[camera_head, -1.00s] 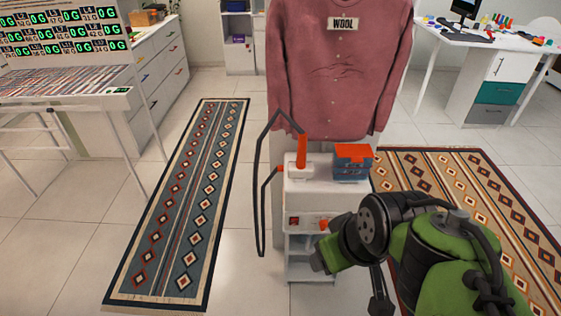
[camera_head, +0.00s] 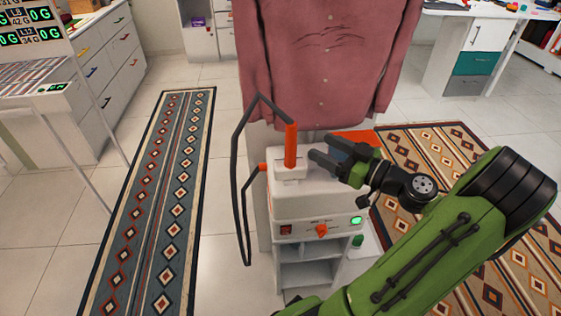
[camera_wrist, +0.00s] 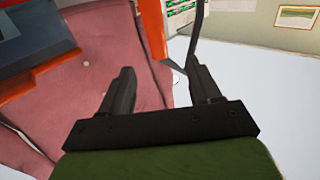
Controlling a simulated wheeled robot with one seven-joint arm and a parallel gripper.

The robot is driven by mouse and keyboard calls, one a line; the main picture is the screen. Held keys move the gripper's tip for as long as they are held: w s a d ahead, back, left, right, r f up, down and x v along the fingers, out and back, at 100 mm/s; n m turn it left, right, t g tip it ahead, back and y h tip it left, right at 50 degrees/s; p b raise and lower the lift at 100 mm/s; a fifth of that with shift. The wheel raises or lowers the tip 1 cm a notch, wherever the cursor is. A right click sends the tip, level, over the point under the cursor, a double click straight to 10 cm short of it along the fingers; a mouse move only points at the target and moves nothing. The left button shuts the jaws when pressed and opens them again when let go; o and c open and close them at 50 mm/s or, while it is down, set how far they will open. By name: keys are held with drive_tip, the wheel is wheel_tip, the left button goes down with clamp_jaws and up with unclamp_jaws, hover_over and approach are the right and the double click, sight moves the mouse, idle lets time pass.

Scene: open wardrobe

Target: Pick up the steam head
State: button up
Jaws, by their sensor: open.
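The steam head (camera_head: 291,146) is an orange upright handle in a white holder on top of the white steamer (camera_head: 300,203). A black hose arches from it to the left. My gripper (camera_head: 322,147) is open and empty just right of the handle, at about its height, pointing left. In the wrist view an orange upright part (camera_wrist: 150,55), likely the steam head, lies between the two dark fingers (camera_wrist: 160,82), with no clear contact. The black hose (camera_wrist: 197,40) also shows there. The steam head's lower end is hidden in the holder.
A pink shirt (camera_head: 325,60) with creases hangs behind the steamer. The steamer front has an orange knob (camera_head: 321,230) and a lit green light (camera_head: 356,220). Patterned rugs (camera_head: 160,190) lie on both sides.

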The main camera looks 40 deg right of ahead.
drive_tip(key=b, duration=0.1)
hover_over(290, 152)
drive_tip(key=w, duration=0.3)
drive_tip(key=shift+w+d, duration=0.1)
drive_tip(key=shift+d, duration=0.3)
clamp_jaws()
